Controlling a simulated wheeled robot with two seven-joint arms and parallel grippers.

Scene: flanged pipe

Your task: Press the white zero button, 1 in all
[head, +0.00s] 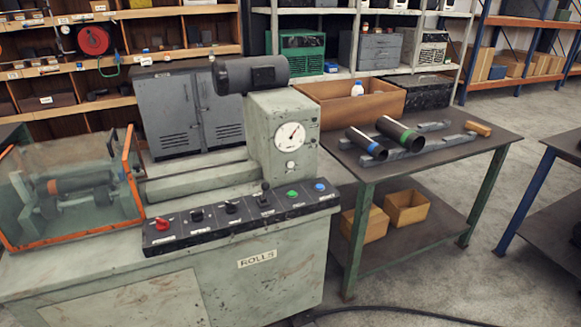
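A small white round button (291,165) sits on the front of the pale green machine post, just below the round dial gauge (290,136). Any label by it is too small to read. The dial has a white face and a dark needle. Neither of my grippers is in the head view, and nothing touches the button.
A sloped black control panel (240,219) with a red knob, black switches, a green button and a blue button juts out below the post. A clear orange-edged guard (72,190) stands left. A table (440,150) with dark pipes is at right.

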